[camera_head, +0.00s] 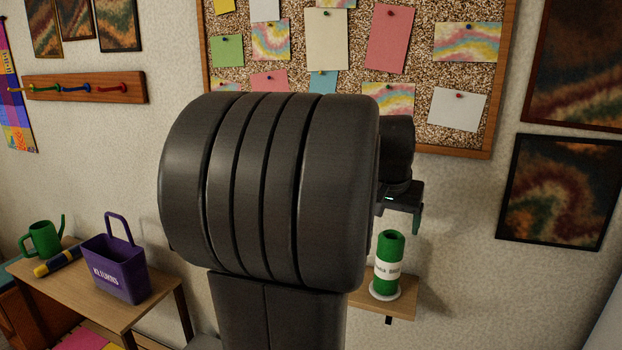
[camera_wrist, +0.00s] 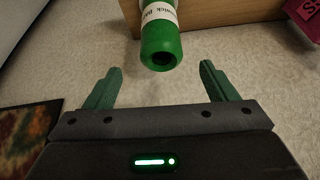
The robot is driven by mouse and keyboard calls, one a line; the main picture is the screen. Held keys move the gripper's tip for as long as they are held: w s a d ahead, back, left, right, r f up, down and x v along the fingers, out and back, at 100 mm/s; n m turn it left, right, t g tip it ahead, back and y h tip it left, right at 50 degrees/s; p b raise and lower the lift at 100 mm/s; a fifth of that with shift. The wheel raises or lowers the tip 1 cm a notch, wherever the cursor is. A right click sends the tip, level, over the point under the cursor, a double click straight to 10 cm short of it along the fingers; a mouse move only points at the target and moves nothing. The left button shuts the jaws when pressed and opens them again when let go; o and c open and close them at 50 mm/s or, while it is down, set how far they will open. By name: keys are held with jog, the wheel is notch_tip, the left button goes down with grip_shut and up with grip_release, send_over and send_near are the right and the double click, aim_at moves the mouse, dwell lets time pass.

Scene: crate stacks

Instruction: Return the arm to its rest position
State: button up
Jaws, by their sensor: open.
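My arm fills the middle of the head view, its large dark links hiding much of the wall behind. My gripper (camera_head: 404,212) shows partly past the arm's right side, above a green roll. In the wrist view my gripper (camera_wrist: 159,78) has its two green fingers spread apart with nothing between them. The green roll (camera_head: 389,250) with a white label stands upright on a white disc on a small wooden shelf (camera_head: 402,303). In the wrist view the roll (camera_wrist: 161,45) lies beyond the fingertips, apart from them.
A cork board (camera_head: 420,60) with pinned papers hangs behind the arm. Framed pictures (camera_head: 560,190) hang at right.

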aim_at(393, 233)
jog(key=x, duration=1.1)
jog(key=shift+b, duration=0.4)
jog(key=shift+r, duration=0.25)
jog(key=shift+s, duration=0.1)
jog(key=p+v, duration=0.1)
jog(key=v, duration=1.2)
jog(key=b+x, duration=0.1)
jog(key=x, duration=1.3)
jog(key=shift+s+a, duration=0.1)
jog(key=shift+s, duration=0.05)
notch_tip(393, 233, up, 7)
jog(key=p, duration=0.4)
jog(key=shift+f, duration=0.1)
jog(key=shift+a+f, duration=0.1)
